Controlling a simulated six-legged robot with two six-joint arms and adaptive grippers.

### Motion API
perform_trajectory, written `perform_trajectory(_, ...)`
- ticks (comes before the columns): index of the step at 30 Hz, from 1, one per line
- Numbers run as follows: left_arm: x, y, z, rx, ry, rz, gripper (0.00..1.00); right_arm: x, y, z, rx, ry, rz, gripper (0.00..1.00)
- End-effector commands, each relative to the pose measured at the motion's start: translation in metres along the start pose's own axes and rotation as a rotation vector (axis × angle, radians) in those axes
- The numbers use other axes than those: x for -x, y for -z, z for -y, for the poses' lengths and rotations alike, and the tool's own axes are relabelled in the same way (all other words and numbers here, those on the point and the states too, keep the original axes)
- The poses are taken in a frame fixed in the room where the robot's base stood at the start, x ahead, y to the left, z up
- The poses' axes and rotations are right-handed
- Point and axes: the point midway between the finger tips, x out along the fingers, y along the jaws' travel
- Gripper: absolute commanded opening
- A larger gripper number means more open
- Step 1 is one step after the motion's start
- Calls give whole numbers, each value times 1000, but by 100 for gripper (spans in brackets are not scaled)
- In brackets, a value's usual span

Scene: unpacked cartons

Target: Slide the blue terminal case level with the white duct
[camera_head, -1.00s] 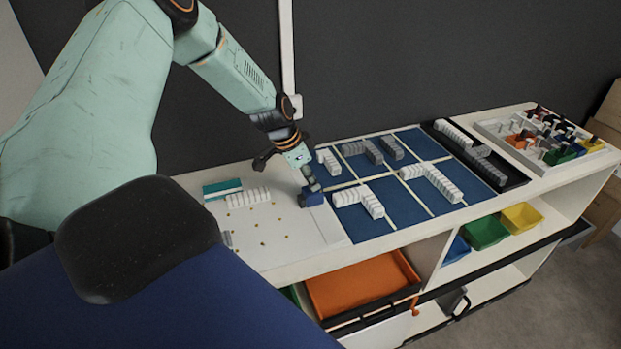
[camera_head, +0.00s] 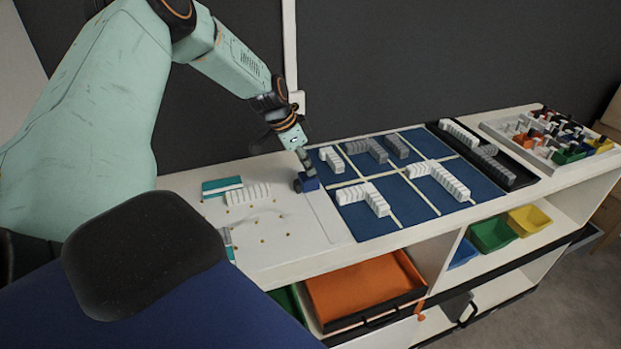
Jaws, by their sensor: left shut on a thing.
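A blue terminal case (camera_head: 310,184), small and box-like, sits on the white bench top just left of the blue mat. My left gripper (camera_head: 305,172) comes down on it from behind and is shut on it. The fingers hide part of the case. A white duct (camera_head: 290,45) runs upright down the dark wall behind, ending in a small white box. The case is in front of the duct and a little to its right in the picture. My right gripper is not in view.
A white ribbed strip (camera_head: 248,194) and a teal-and-white block (camera_head: 221,186) lie left of the case, with small yellow dots on the bench. The blue mat (camera_head: 405,195) with white and grey ribbed pieces is close on the right. Bare bench lies in front.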

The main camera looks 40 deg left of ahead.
Motion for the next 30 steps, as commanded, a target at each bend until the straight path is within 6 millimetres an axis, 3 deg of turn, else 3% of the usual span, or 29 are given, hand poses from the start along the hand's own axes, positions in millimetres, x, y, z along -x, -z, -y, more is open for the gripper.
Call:
perform_trajectory(4, -3, -2, 9, 2, 0, 0, 0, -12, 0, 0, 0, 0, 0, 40)
perform_trajectory(16, 0, -2, 12, 3, -3, 2, 0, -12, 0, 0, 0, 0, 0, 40)
perform_trajectory(17, 0, -2, 11, 2, -3, 2, 18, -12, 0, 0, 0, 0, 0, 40)
perform_trajectory(18, 0, -2, 11, 2, -3, 2, 22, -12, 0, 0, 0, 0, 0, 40)
perform_trajectory(24, 0, -1, 12, 2, -2, 1, 39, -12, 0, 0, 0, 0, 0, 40)
perform_trajectory(30, 0, -1, 12, 1, -2, 1, 40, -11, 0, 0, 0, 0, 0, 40)
